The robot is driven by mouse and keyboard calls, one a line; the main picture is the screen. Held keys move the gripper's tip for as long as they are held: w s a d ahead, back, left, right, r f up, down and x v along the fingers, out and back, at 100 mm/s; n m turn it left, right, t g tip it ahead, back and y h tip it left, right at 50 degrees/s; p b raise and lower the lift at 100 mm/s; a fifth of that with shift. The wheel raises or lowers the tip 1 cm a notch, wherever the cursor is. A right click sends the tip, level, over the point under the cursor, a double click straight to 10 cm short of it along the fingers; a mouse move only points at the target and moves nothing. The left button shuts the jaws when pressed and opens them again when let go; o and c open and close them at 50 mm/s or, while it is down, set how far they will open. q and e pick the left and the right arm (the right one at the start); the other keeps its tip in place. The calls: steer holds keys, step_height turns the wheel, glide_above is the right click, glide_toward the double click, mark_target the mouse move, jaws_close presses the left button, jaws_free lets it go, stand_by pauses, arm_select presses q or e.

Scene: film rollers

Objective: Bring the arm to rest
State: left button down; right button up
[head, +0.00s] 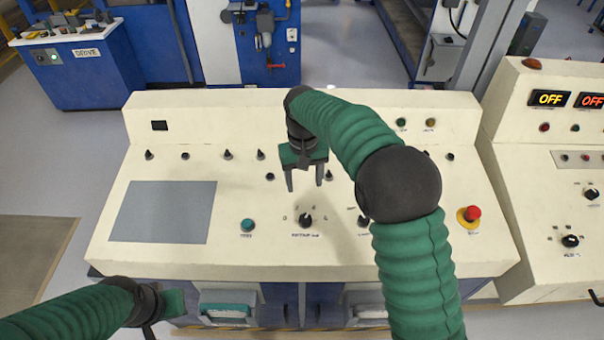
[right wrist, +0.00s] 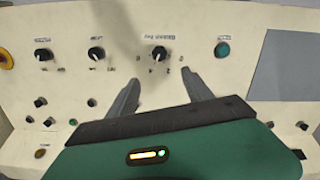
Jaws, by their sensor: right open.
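My right gripper (head: 305,184) is open and empty above the middle of the cream control console (head: 110,232). Its two fingers point down toward a black rotary knob (head: 305,220) and stay apart from it in the head view. In the right wrist view, the open fingers (right wrist: 162,92) reach toward the same knob (right wrist: 160,53), which shows between and beyond their tips. My right arm comes in from the lower right and arches over the console. My left gripper (head: 172,302) is at the lower left, in front of the console's front edge; its fingers are not clear.
A red emergency button (head: 473,213) stands at the console's right, a green button (head: 247,225) left of the knob. A grey flat panel (head: 163,212) fills the left side. A second console (head: 545,190) with OFF displays stands right. A blue cabinet (head: 95,75) stands back left.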

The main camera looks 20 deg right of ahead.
steer(key=s+d+f+t, duration=0.1)
steer(key=s+f, duration=0.2)
steer(key=s, duration=0.8)
steer(key=s+d+f+t, duration=0.1)
steer(key=s+d+f, duration=0.1)
steer(key=s, duration=0.9)
steer(key=shift+s+d+f+n, duration=0.2)
steer(key=shift+d+f+n, duration=0.1)
steer(key=shift+f, duration=0.2)
